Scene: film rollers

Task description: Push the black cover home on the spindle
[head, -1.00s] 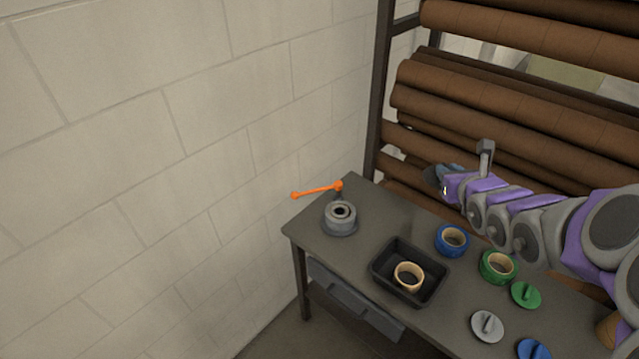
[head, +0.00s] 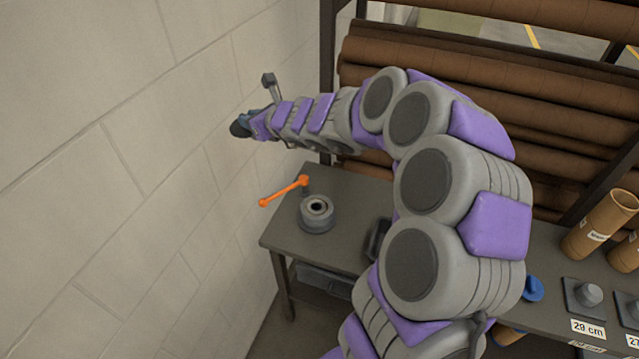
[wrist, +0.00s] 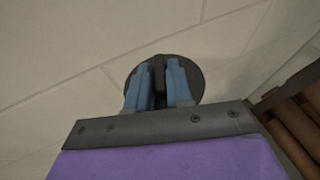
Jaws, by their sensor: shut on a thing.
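The black cover (wrist: 192,73) is a dark round disc in the wrist view. My gripper (wrist: 160,75) has its two blue fingers shut on the raised grip at the middle of the cover. In the head view my gripper (head: 238,128) is at the wall side, above and left of the table; the cover is hard to make out there. The spindle unit (head: 317,213) is a grey round body with a light ring and dark centre, on the far left end of the table. An orange lever (head: 284,191) stands beside it. My gripper is well apart from the spindle.
The block wall (head: 120,170) is close to my gripper on the left. The grey table (head: 345,195) has a black tray (head: 378,240) partly hidden by my arm. Grey spindle blocks (head: 588,295) and cardboard tubes (head: 600,222) stand at right. Brown rolls (head: 450,65) fill a rack behind.

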